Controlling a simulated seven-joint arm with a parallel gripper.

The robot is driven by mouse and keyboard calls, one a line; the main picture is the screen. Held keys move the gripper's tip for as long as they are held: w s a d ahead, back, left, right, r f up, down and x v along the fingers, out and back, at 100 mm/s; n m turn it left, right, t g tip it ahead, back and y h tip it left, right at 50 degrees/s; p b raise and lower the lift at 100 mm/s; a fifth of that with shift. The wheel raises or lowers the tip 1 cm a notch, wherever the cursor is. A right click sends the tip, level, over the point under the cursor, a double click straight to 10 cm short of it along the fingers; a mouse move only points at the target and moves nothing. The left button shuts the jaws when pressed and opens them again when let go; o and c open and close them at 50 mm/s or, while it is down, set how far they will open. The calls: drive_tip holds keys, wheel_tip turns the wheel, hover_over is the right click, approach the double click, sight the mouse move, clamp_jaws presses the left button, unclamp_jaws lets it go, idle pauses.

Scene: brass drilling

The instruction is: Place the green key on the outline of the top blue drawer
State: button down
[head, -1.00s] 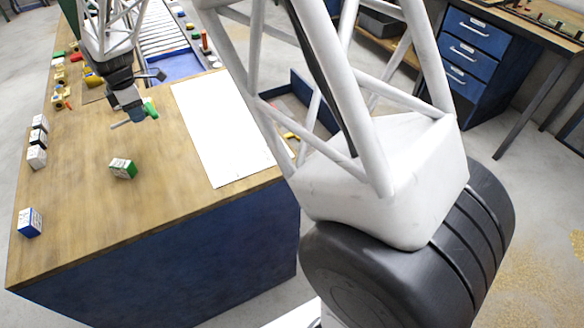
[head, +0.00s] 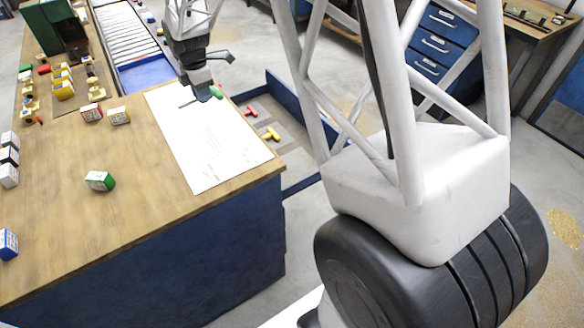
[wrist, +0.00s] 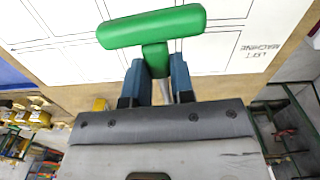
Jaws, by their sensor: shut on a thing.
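My gripper (head: 203,94) is shut on the green key (head: 216,92) and holds it over the far part of the white sheet (head: 222,158). In the wrist view, the key (wrist: 152,27) is a green T shape, its stem between the dark blue fingers (wrist: 157,76). The sheet (wrist: 220,58) there shows thin black rectangular outlines and the upside-down words "LEFT MACHINE". Which outline is the top drawer's I cannot tell. The key appears above the sheet, not clearly touching it. A blue drawer cabinet (head: 430,42) stands in the back right.
A blue-walled tray (head: 285,82) right of the table holds a red key (head: 250,110) and a yellow key (head: 271,134). Small boxes, including a green and white one (head: 100,181), stand on the wooden table (head: 130,220). A roller conveyor (head: 122,32) lies behind.

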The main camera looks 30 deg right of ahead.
drive_tip(key=s+d, duration=0.3)
drive_tip(key=d, duration=0.4)
drive_tip(key=s+d, duration=0.3)
drive_tip(key=d, duration=0.4)
drive_tip(key=m, duration=0.1)
hover_over(297, 165)
wheel_tip(297, 165, down, 19)
drive_tip(key=shift+f, duration=0.8)
drive_tip(key=shift+f, duration=3.1)
drive_tip(key=shift+f, duration=0.15)
drive_tip(key=shift+f, duration=1.75)
drive_tip(key=shift+f, duration=0.1)
